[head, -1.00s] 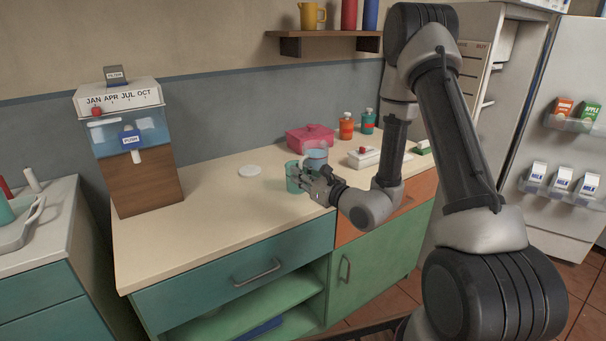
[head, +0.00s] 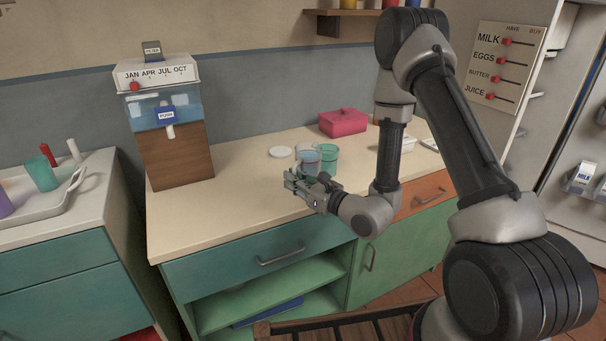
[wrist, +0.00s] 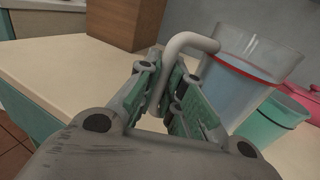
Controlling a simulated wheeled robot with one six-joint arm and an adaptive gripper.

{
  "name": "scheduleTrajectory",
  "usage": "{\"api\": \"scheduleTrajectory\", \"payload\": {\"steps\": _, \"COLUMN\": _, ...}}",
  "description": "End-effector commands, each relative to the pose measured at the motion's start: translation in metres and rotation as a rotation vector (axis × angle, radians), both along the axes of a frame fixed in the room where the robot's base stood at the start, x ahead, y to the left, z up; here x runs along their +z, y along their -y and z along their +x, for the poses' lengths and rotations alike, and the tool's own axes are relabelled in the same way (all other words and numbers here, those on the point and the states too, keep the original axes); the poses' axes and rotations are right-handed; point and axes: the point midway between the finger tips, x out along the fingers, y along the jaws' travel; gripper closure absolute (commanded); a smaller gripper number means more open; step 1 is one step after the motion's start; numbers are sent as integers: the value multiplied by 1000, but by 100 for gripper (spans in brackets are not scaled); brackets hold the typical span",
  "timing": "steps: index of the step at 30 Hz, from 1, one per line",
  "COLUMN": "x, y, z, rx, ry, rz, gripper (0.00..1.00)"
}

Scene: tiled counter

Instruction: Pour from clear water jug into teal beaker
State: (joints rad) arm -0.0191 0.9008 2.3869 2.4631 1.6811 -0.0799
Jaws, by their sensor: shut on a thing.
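The clear jug (head: 309,163) holds bluish water and has a red line around it, seen in the wrist view (wrist: 238,88). My gripper (head: 293,180) is shut on its pale curved handle, which runs between the fingers in the wrist view (wrist: 178,78). The jug looks about upright; I cannot tell whether its base touches the counter. The teal beaker (head: 330,162) stands on the counter just right of the jug, partly hidden behind it. It also shows in the wrist view (wrist: 268,124). Its contents cannot be made out.
A white disc (head: 280,152) lies behind the jug. A pink lidded box (head: 343,123) and a white container (head: 407,144) stand farther right. A water dispenser (head: 170,115) on a wooden block stands at the left.

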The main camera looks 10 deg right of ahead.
Motion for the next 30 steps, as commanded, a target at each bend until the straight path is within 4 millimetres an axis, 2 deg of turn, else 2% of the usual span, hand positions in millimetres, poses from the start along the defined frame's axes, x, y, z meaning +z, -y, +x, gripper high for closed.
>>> {"api": "scheduleTrajectory", "payload": {"steps": 9, "x": 21, "y": 5, "z": 7, "rx": 0, "ry": -130, "rz": 109, "gripper": 100}}
{"api": "scheduleTrajectory", "payload": {"steps": 30, "x": 63, "y": 33, "z": 41, "rx": -1, "ry": -250, "rz": 206, "gripper": 100}}
